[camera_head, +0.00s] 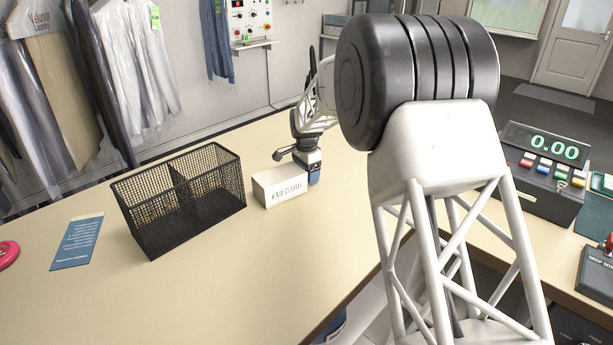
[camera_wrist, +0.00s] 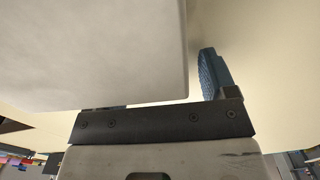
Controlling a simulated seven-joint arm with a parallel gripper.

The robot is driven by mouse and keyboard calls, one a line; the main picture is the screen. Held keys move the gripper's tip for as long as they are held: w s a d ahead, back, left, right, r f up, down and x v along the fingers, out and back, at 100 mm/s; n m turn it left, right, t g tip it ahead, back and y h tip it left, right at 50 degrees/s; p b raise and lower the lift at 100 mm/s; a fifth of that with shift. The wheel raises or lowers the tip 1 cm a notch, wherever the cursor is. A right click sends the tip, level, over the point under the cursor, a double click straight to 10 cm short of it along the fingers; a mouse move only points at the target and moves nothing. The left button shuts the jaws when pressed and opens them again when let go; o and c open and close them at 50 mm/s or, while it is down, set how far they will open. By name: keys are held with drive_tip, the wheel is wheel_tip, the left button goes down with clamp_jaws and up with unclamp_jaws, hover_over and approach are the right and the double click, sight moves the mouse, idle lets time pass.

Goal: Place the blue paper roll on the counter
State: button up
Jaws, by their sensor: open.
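I cannot make out a blue paper roll in either view. The beige counter (camera_head: 215,270) fills the middle of the head view. My gripper (camera_head: 308,167) is low over the counter, at the right end of a white box (camera_head: 279,188) with dark lettering. In the wrist view a large pale block, which looks like this box (camera_wrist: 90,45), covers the upper left, close to the jaws. One blue ribbed finger pad (camera_wrist: 210,72) shows to its right, with a gap between. My gripper is open.
A black mesh basket (camera_head: 150,218) stands left of the white box. A blue leaflet (camera_head: 77,242) and a pink object (camera_head: 8,253) lie further left. A register (camera_head: 545,165) is at the right. Garments (camera_head: 145,65) hang behind. Counter in front of the basket is clear.

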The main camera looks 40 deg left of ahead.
idle(0.4)
drive_tip(key=c, duration=1.1)
drive_tip(key=shift+o, duration=0.2)
drive_tip(key=shift+r, duration=0.15)
wheel_tip(320, 180, up, 10)
idle(0.6)
